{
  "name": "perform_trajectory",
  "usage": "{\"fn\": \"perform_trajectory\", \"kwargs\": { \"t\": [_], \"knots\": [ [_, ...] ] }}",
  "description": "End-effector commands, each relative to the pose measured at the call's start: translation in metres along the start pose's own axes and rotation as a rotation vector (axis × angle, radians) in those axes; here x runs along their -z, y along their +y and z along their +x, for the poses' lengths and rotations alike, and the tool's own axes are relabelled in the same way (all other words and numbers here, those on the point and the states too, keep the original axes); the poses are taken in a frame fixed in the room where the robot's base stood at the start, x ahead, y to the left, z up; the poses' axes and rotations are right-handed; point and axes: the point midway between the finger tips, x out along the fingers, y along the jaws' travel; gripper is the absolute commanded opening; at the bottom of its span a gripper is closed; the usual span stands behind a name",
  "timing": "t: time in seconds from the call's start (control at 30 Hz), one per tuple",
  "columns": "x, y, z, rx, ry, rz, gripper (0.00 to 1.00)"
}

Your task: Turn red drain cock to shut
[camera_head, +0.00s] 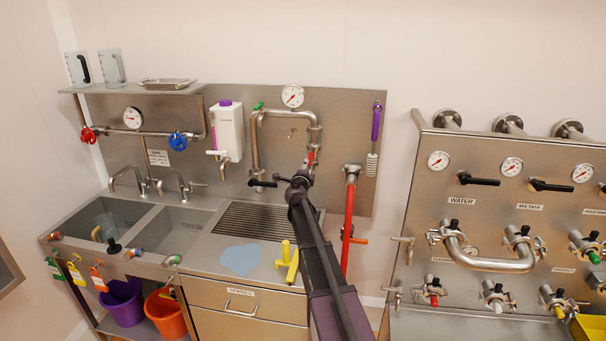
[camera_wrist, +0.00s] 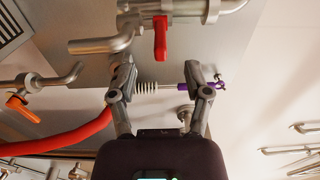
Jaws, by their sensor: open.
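The red drain cock handle (camera_wrist: 160,38) shows at the top middle of the wrist view. It sticks out from a steel valve on a pipe and points down the picture, across the pipe. In the head view it is a small red piece (camera_head: 311,157) on the pipe below the gauge, partly hidden by my gripper. My gripper (camera_head: 302,178) is in front of the steel back panel, close to the cock. In the wrist view my gripper (camera_wrist: 160,75) is open, with its fingers wide apart and nothing between them. The handle lies beyond the fingertips, apparently not touched.
A red hose (camera_head: 348,225) hangs right of my arm. A purple-handled brush (camera_head: 376,122) hangs on the panel. Sinks (camera_head: 185,232) lie lower left, and a valve panel (camera_head: 480,200) stands at right.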

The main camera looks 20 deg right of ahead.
Motion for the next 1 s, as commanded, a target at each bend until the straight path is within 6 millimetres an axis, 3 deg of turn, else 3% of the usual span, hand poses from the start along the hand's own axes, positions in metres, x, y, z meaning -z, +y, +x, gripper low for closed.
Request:
{"fn": "perform_trajectory", "kwargs": {
  "t": [0.4,0.9,0.93,1.0],
  "knots": [
    [0.000,0.000,0.042,0.000,0.001,0.000,0.63],
    [0.001,0.000,0.049,0.000,0.001,0.000,0.63],
    [0.001,0.000,0.049,0.000,0.001,0.000,0.59],
    [0.001,0.000,0.049,0.000,0.001,0.000,0.38]
  ]
}}
